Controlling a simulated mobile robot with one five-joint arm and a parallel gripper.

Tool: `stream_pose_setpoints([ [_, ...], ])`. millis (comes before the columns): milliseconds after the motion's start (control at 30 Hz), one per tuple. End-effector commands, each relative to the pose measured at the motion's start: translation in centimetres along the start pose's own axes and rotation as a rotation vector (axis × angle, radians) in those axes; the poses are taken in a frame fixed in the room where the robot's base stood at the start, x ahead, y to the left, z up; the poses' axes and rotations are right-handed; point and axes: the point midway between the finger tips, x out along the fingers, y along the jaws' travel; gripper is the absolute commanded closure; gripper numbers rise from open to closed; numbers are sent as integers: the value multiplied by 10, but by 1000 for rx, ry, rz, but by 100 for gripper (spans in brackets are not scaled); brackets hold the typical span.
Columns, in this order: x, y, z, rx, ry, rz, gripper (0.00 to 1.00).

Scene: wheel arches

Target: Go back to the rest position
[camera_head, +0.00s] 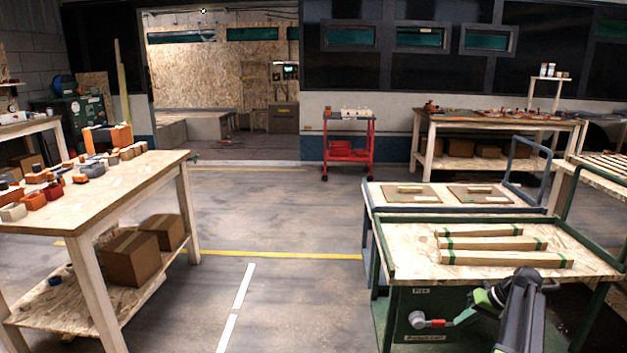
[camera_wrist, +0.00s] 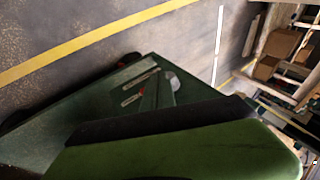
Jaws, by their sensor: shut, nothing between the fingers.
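My gripper (camera_wrist: 175,148) fills the lower part of the wrist view as a broad green shape with a dark edge. It is shut and holds nothing. In the head view my dark arm with bright green parts is folded low at the bottom right, in front of the green cart (camera_head: 400,268). The cart's dark green body with pale labels also shows beyond my gripper in the wrist view (camera_wrist: 95,105).
Several wooden bars (camera_head: 490,243) lie on the cart's top. A wooden table (camera_head: 120,178) with small blocks stands at the left, cardboard boxes (camera_head: 133,258) on its lower shelf. A red trolley (camera_head: 348,150) stands at the back. The floor between is clear.

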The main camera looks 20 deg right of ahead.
Motion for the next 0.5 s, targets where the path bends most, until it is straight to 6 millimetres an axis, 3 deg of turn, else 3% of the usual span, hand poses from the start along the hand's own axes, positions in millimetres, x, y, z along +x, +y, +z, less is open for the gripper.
stream_pose_setpoints([
  [167,53,-85,-7,-118,-74,-21,100],
  [267,93,-152,2,-215,-140,-23,100],
  [400,150,-255,40,-355,-247,2,100],
  [500,180,-312,76,-433,-312,37,100],
])
